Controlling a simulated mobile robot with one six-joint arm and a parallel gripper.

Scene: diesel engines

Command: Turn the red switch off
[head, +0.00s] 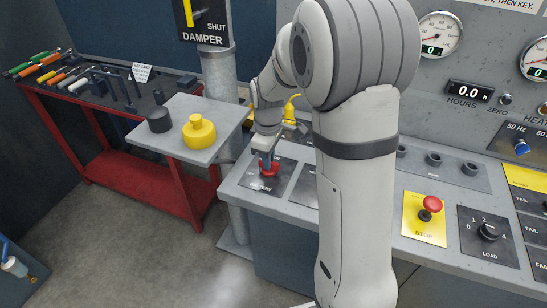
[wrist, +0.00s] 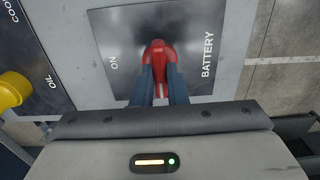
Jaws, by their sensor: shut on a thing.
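The red switch (wrist: 158,48) sits on a dark plate (wrist: 120,75) marked BATTERY and ON in the wrist view. Its handle lies between the two blue-grey fingers of my gripper (wrist: 160,76), which is shut on it. The ON mark is left of the switch in that view, and the BATTERY word is to the right. In the head view the red switch (head: 269,171) shows low under my gripper (head: 265,157), near the left end of the grey console. The fingers partly hide the handle, so I cannot tell its exact setting.
A small grey shelf (head: 180,128) with a yellow knobbed piece (head: 199,132) and a black cylinder (head: 159,120) stands left of my gripper. A red tool bench (head: 150,185) is farther left. A red STOP button (head: 432,204) is on the console at right. My arm hides the console's middle.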

